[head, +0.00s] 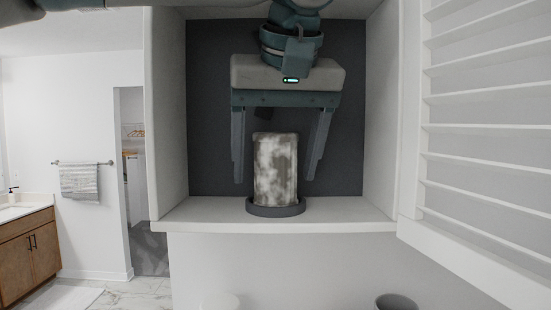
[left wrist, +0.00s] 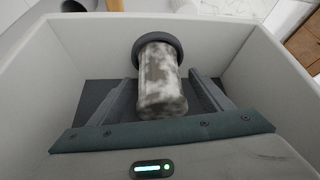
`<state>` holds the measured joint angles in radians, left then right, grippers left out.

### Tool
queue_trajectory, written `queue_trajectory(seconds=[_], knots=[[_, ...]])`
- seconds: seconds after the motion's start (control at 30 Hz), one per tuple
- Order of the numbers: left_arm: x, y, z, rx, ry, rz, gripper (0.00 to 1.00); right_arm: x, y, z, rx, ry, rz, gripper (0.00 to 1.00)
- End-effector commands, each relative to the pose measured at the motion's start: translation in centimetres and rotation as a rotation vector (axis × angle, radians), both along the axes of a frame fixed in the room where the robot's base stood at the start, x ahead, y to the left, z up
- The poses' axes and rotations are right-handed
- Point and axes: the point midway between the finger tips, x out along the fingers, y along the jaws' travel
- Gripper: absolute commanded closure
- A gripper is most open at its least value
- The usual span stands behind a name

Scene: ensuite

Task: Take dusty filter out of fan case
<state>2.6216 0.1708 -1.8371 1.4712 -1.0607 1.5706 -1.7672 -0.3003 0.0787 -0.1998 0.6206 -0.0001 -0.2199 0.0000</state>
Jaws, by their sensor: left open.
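The dusty filter (head: 275,168) is a grey and white blotched cylinder standing upright in a dark round ring (head: 275,208) on the floor of the white fan case (head: 330,220). My left gripper (head: 277,182) reaches down from above, open, with one finger on each side of the filter and gaps showing between. In the left wrist view the filter (left wrist: 160,80) lies between the two spread fingers (left wrist: 158,88), its far end at the dark ring (left wrist: 157,44). My right gripper is in neither view.
The case's side walls stand close on both sides, with a dark back panel (head: 215,90) behind. A white louvred door (head: 485,150) hangs open at the right. A towel (head: 80,182) and a wooden vanity (head: 28,250) are far left.

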Motion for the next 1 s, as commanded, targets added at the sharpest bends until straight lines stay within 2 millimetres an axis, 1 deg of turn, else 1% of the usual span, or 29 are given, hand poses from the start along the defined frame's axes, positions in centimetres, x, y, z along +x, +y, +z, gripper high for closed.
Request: queue_trajectory(seconds=[0.13, 0.37, 0.4, 0.47, 0.5, 0.57, 0.6, 1.0], knots=[[0.19, 0.07, -0.36, 0.0, 0.0, 0.0, 0.28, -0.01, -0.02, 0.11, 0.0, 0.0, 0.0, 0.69], [0.21, 0.06, -0.4, 0.0, 0.0, 0.001, 0.28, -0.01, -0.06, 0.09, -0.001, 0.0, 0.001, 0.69], [0.21, 0.06, -0.4, 0.0, 0.0, 0.001, 0.32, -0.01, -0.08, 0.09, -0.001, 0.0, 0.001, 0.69], [0.2, 0.06, -0.39, -0.001, 0.001, 0.001, 0.47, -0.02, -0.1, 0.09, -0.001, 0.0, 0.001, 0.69], [0.2, 0.06, -0.39, -0.001, 0.001, 0.001, 0.56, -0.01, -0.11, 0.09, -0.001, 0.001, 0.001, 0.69], [0.2, 0.06, -0.39, -0.001, 0.001, 0.001, 0.71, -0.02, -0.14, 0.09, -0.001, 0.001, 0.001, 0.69], [0.2, 0.06, -0.39, -0.001, 0.001, 0.001, 0.73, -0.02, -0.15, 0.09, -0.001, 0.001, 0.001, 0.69], [0.2, 0.05, 0.14, -0.001, 0.0, 0.0, 0.73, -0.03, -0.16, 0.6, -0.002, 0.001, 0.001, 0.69]])
